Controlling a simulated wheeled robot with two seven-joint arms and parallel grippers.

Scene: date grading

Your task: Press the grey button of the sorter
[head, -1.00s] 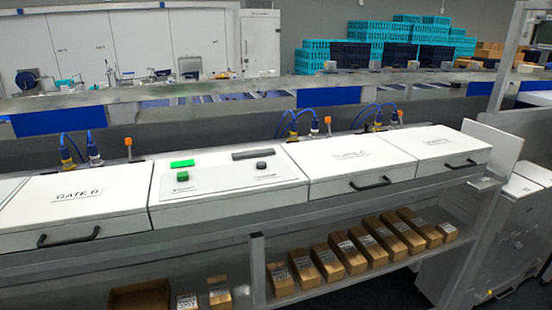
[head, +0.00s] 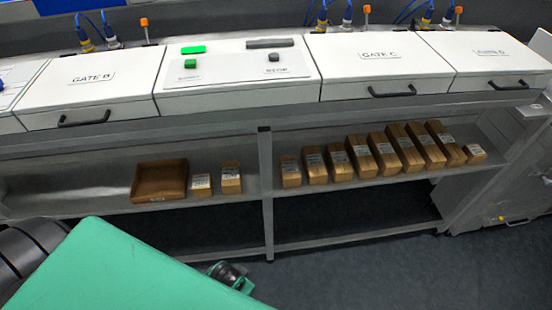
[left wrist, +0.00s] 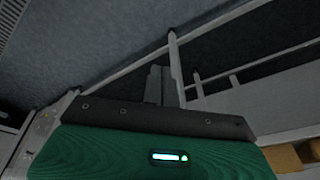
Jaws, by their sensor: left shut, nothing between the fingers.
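The grey button (head: 273,57) sits on the right part of the white sorter panel (head: 225,87) in the head view, with a label that looks like STOP below it. A green button (head: 190,63) is on the same panel, to its left. My left gripper's fingers (left wrist: 158,86) show in the left wrist view, shut and empty, with a shelf frame and floor beyond. In the head view my green arm part is at the lower left, well below and apart from the panel. My right gripper is not in view.
White gate boxes with black handles flank the panel: Gate B (head: 90,88) at left, Gate C (head: 372,60) at right. Below, a shelf (head: 330,188) holds several cartons and an open brown box (head: 160,180). Blue cables (head: 98,27) rise behind the boxes.

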